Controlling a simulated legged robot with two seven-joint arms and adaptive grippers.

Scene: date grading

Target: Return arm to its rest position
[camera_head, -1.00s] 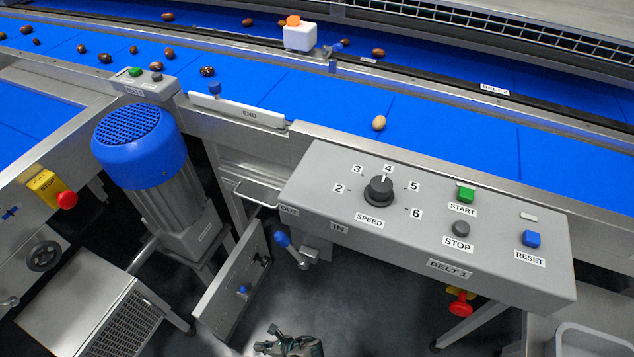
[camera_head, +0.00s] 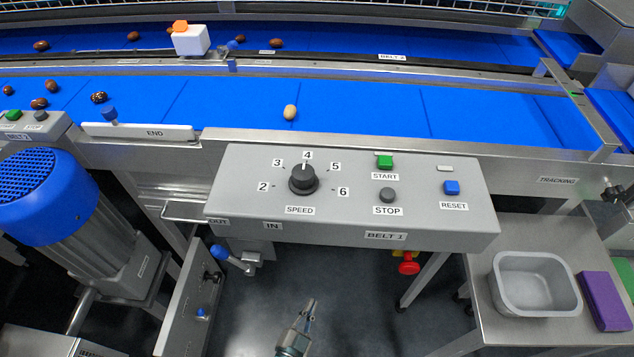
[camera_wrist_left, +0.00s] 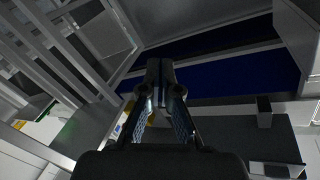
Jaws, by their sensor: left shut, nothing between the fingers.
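My left gripper (camera_head: 308,308) shows at the bottom of the head view, in front of the floor and below the BELT 1 control panel (camera_head: 340,222). It is shut and empty, with its tips pointing up and apart from the panel. In the left wrist view its fingers (camera_wrist_left: 160,68) meet at the tips, with blue belt surface beyond them. My right gripper is in neither view.
The panel carries a speed knob (camera_head: 303,179) set at 4 and START, STOP and RESET buttons. A blue-topped motor (camera_head: 42,190) stands at left. A grey tub (camera_head: 535,258) and purple block (camera_head: 603,300) sit on a side table at right. Dates lie on the blue belts.

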